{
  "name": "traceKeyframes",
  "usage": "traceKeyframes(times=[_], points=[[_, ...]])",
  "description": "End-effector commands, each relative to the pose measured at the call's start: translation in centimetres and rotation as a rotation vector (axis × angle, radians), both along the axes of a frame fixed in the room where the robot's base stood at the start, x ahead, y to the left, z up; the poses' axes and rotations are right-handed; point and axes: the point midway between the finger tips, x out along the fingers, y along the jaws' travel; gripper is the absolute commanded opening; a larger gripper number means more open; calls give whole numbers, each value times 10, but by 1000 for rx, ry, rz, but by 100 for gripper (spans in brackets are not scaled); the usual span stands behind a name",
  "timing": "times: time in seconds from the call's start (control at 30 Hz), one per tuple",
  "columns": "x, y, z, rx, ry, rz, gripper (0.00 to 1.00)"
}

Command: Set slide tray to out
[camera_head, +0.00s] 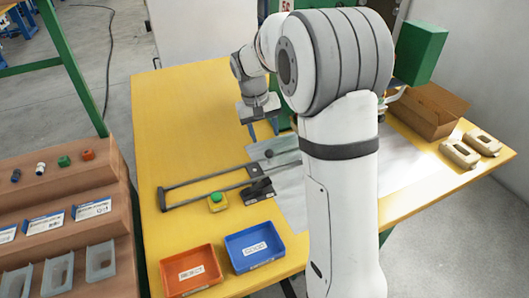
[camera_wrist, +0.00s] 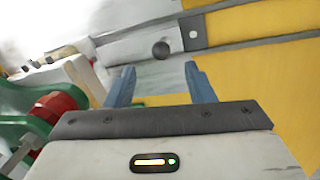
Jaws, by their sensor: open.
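The slide tray (camera_head: 284,146) is a grey plate on the yellow table, close to the machine and partly hidden by my arm. It carries a round dark knob (camera_head: 268,153). In the wrist view the tray (camera_wrist: 130,48) and its knob (camera_wrist: 160,49) lie just beyond my fingertips. Two dark rails (camera_head: 205,178) run left from the tray to a crossbar, with bare table between them. My gripper (camera_head: 263,133) points down with its blue fingers apart and empty, near the knob. In the wrist view my gripper (camera_wrist: 159,69) has the knob ahead of the gap, apart from both fingers.
A green button box (camera_head: 218,202) and a black device (camera_head: 258,189) stand in front of the rails. Red (camera_head: 190,270) and blue (camera_head: 254,247) bins sit at the front edge. A cardboard box (camera_head: 428,108) and beige parts (camera_head: 460,154) are right. The table's left side is clear.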

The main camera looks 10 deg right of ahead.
Motion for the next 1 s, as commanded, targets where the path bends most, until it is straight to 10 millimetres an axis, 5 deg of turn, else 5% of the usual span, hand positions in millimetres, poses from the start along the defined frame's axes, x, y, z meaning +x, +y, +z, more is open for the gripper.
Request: traceKeyframes(times=[0.6,1.0], points=[[5,-14,-76,-5,5,-2,49],[5,-15,-81,-5,4,-3,46]])
